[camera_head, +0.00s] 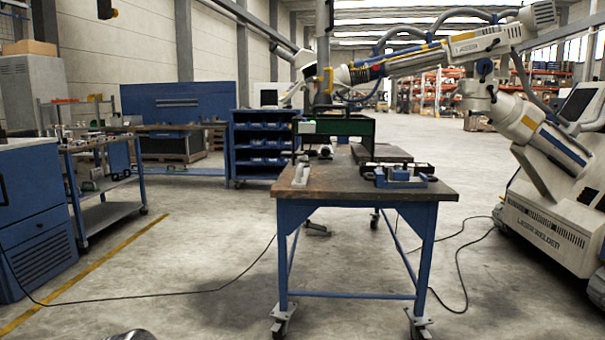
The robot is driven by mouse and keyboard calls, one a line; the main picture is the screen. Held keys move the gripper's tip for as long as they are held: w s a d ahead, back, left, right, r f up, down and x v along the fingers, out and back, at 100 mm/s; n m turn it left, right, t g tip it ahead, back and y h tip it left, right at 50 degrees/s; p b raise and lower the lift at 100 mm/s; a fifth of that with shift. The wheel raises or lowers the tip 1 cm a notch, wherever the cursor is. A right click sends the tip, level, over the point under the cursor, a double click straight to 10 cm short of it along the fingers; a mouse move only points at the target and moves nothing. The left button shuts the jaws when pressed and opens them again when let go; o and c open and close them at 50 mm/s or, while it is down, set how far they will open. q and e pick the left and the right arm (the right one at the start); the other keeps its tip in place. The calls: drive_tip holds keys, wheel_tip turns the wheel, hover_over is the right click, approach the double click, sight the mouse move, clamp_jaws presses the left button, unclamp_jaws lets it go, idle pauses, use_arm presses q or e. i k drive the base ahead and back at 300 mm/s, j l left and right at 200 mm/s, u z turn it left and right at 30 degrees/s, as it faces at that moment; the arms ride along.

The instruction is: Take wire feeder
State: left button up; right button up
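No part is clearly recognisable as a wire feeder. On the blue-framed wheeled workbench (345,190) ahead of me, a grey handle-like tool (301,174) lies at the left front corner. A blue and black device (401,175) sits at the right front of the top. A dark green, box-like frame (345,127) stands at the back of the bench, under the welding arm's head. I cannot tell which of these, if any, is the wire feeder.
A large white robot welder (545,225) stands at the right, its arm (440,55) reaching over the bench. Cables cross the floor. A blue cabinet (38,215) and a tool cart (105,180) stand at the left. The floor in front of the bench is mostly clear.

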sight(300, 180)
drive_tip(key=i+j+z, duration=0.25)
drive_tip(key=i+j, duration=0.25)
drive_tip(key=i+j+z, duration=0.15)
drive_tip(key=j, duration=0.3)
drive_tip(key=i+j+z, duration=0.25)
drive_tip(key=i+j, duration=0.2)
drive_tip(key=j, duration=0.3)
